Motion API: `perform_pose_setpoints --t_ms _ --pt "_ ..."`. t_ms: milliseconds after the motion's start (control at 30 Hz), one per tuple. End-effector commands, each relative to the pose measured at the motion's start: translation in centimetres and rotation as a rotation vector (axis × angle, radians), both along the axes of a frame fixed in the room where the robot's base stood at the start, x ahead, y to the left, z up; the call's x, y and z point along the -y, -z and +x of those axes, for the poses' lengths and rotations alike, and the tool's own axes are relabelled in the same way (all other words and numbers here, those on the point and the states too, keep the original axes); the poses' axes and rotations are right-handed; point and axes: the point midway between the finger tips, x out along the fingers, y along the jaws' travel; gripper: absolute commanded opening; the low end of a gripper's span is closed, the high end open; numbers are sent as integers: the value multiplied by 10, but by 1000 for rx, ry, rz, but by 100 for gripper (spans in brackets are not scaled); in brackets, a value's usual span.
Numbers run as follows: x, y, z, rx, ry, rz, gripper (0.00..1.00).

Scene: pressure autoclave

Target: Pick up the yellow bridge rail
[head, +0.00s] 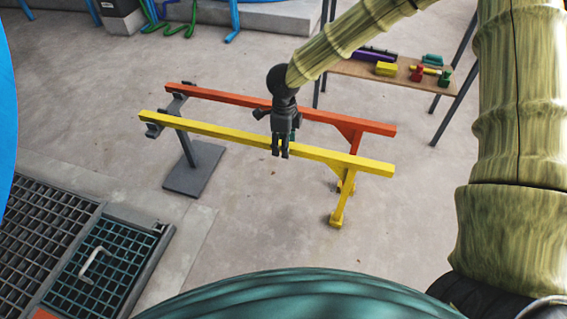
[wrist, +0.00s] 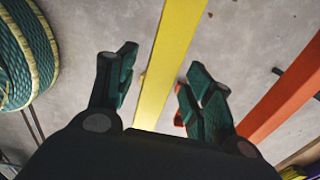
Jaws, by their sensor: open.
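The yellow bridge rail (head: 215,133) is a long straight bar in the head view. It rests on a grey stand at its left end and on a yellow leg at its right end. My gripper (head: 281,149) points down at the rail's middle, right of centre along its length. In the wrist view the yellow rail (wrist: 170,65) runs between the two open fingers (wrist: 158,92), one on each side. No finger clearly presses on it. The part of the rail nearest the palm is hidden by the gripper body.
An orange rail (head: 225,97) runs parallel just behind the yellow one. A grey stand (head: 192,170) and a yellow leg (head: 339,207) hold the ends. A wooden bench (head: 350,69) with small coloured parts stands behind. A floor grate (head: 85,270) lies at left front. Bare floor surrounds the rails.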

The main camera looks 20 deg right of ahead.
Motion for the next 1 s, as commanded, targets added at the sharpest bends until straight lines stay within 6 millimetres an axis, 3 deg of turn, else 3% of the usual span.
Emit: perform_pose_setpoints --t_ms 100,367,633,1000 --pt "0 14 0 0 0 0 52" --pt "0 14 0 0 0 0 52" --pt "0 14 0 0 0 0 3" --pt "0 12 0 1 1 0 0"
